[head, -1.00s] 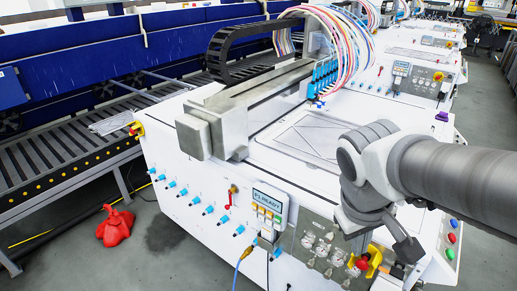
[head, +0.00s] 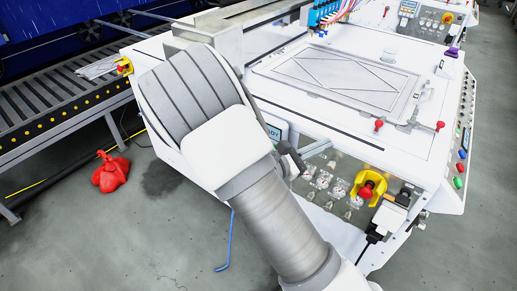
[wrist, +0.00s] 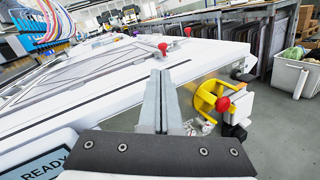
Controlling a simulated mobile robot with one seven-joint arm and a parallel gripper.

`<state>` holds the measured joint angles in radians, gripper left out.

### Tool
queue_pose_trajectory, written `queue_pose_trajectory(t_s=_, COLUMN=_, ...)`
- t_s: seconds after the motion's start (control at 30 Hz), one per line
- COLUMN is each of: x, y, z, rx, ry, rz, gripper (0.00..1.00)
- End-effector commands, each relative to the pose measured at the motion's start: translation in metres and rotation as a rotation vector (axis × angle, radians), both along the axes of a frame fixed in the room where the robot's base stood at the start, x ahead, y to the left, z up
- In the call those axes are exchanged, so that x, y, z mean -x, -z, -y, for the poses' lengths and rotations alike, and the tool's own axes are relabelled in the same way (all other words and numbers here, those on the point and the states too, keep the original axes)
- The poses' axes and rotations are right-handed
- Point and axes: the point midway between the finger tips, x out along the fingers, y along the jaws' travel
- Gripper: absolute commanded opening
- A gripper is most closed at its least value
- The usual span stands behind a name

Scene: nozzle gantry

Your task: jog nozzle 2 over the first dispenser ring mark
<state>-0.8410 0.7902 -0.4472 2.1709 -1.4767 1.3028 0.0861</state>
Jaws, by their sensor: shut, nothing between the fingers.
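The row of blue nozzles (head: 324,14) shows at the top edge of the head view, partly cut off, with coloured hoses above. It also shows at the upper left of the wrist view (wrist: 18,48). I cannot tell which is nozzle 2, and no ring mark is discernible. A flat grey plate (head: 345,82) lies on the white machine bed. My gripper (wrist: 161,76) is shut and empty, its fingers together over the machine's front edge. The display (wrist: 42,160) reads READY at the lower left of the wrist view; my arm hides most of it in the head view.
A red knob in a yellow guard (head: 368,188) is on the front panel, right of my gripper in the wrist view. Red knobs (head: 378,125) stand on the bed's front. A red object (head: 110,173) lies on the floor. A roller conveyor (head: 60,100) runs at left.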

Motion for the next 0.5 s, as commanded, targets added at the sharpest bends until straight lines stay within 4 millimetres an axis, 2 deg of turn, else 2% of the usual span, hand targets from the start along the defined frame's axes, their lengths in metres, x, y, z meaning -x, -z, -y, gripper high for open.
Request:
queue_pose_trajectory(t_s=0.03, x=-0.012, y=0.018, z=-0.016, rx=0.085, ry=-0.080, rz=-0.023, gripper=0.00)
queue_pose_trajectory(t_s=0.23, x=-0.050, y=0.067, z=-0.089, rx=0.392, ry=-0.397, rz=-0.084, gripper=0.00)
queue_pose_trajectory(t_s=0.37, x=-0.063, y=0.106, z=-0.142, rx=0.577, ry=-0.608, rz=-0.117, gripper=0.00)
queue_pose_trajectory(t_s=0.5, x=-0.065, y=0.145, z=-0.189, rx=0.735, ry=-0.797, rz=-0.144, gripper=0.00)
